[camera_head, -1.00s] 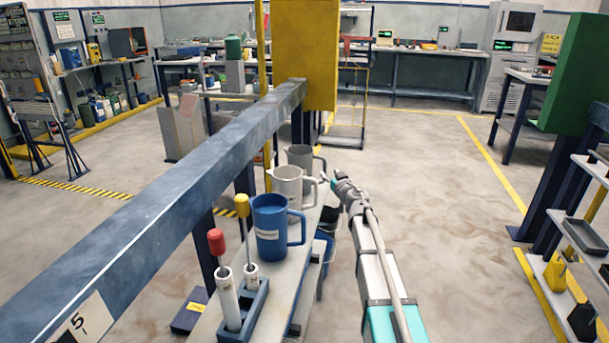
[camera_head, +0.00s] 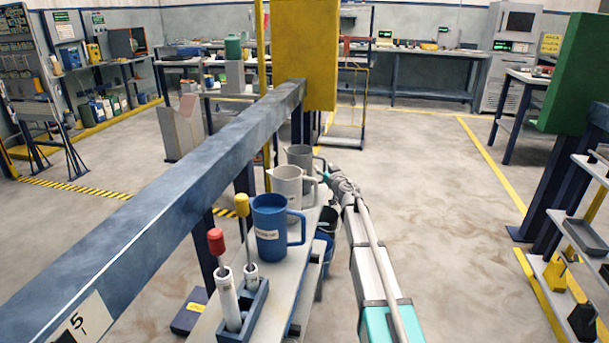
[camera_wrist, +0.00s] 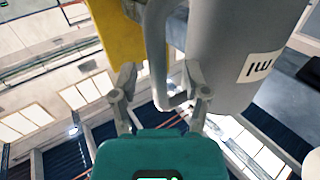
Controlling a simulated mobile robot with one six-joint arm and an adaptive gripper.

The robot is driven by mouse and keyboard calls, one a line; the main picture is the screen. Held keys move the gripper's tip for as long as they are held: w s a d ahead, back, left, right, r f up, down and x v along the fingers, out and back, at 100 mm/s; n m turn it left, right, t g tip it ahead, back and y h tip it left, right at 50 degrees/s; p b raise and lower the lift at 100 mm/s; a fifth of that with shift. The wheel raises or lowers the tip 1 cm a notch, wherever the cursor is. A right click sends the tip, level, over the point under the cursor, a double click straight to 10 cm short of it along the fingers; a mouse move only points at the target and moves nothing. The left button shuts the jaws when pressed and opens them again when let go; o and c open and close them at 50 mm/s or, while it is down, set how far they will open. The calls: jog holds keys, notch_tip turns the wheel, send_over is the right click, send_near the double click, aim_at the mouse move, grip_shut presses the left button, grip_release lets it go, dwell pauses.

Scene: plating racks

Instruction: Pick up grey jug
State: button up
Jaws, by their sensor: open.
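The grey jug (camera_head: 298,156) stands upright at the far end of the shelf, behind a white jug (camera_head: 287,186) and a blue jug (camera_head: 269,228). In the wrist view the grey jug (camera_wrist: 228,50) fills the upper right, with a printed label on its side and its handle (camera_wrist: 156,50) hanging in front of me. My gripper (camera_wrist: 162,85) is open, with one finger on each side of the handle's lower part. I cannot tell whether either finger touches it. In the head view my gripper (camera_head: 324,177) is beside the grey jug's handle, partly hidden.
A rack with red- and yellow-topped tools (camera_head: 243,311) stands at the near end of the shelf (camera_head: 284,281). A long blue beam (camera_head: 170,200) runs along the left. A yellow panel (camera_head: 305,55) hangs beyond the jugs. Open floor (camera_head: 440,190) lies right of the arm.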

grip_shut()
jog(key=shift+r, duration=0.1)
dwell(0.7)
notch_tip(320, 180, up, 10)
jog(key=p, duration=1)
dwell(0.5)
